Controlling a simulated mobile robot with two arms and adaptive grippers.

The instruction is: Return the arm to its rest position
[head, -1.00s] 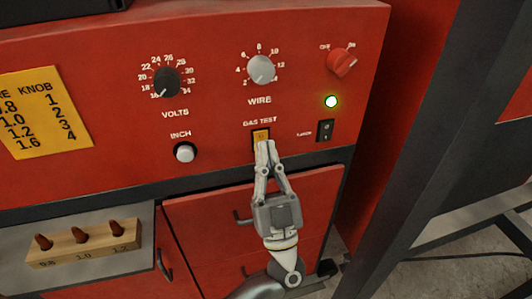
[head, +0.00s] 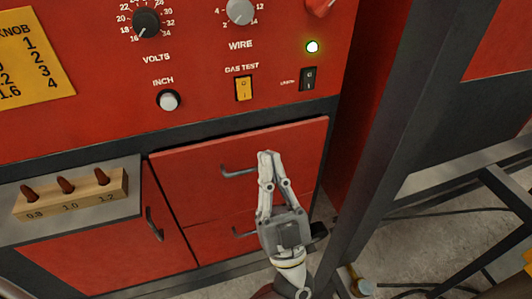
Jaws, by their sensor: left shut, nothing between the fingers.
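My left gripper (head: 265,157) is shut and empty, with its fingertips together and pointing up in the picture. It hangs in front of the upper red drawer (head: 225,150), just right of that drawer's handle (head: 238,173). The yellow gas test switch (head: 243,88) on the red machine panel (head: 200,65) is in full view, above and apart from the fingertips. My right gripper does not show.
A wooden block (head: 72,194) with several brown tips stands on a grey shelf at left. A lower handle (head: 244,234) sits close to my gripper's left side. A dark upright frame post (head: 385,140) stands to the right.

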